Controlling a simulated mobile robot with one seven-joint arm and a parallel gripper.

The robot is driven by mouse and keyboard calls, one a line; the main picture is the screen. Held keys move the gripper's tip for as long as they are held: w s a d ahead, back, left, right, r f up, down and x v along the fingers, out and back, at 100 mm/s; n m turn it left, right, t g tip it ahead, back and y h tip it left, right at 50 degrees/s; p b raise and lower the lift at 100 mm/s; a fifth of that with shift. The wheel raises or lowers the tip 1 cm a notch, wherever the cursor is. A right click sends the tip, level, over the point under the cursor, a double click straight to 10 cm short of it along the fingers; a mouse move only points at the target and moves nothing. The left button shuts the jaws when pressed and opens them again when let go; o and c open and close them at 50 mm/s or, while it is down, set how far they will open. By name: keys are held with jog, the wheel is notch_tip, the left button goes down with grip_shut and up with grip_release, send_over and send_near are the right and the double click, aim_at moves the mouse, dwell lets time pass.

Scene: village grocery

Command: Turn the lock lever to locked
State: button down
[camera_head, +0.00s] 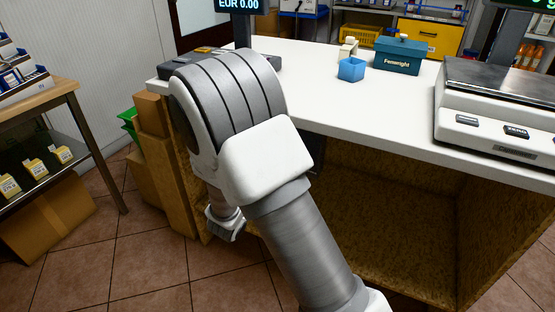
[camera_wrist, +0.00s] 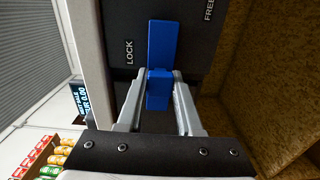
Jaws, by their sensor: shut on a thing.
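The blue lock lever (camera_wrist: 161,45) is in the wrist view, on a dark panel (camera_wrist: 195,60). The panel has the word LOCK to the left of the lever and FREE at the upper right. The lever runs nearly straight up and down in that picture, between the two words. My gripper (camera_wrist: 159,75) is shut on the lever, with one finger on each side of its lower part. In the head view the lever and my fingertips do not show; my arm reaches down in front of the counter's left end.
A wooden shelf table (camera_head: 40,98) is at the left. Tiled floor (camera_head: 110,245) lies between.

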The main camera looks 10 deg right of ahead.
jog(key=c, duration=0.6)
grip_release()
jog(key=shift+o, duration=0.2)
jog(key=p+v, duration=0.3)
jog(key=v, duration=1.4)
jog(key=shift+s, duration=0.15)
jog(key=shift+r, duration=0.1)
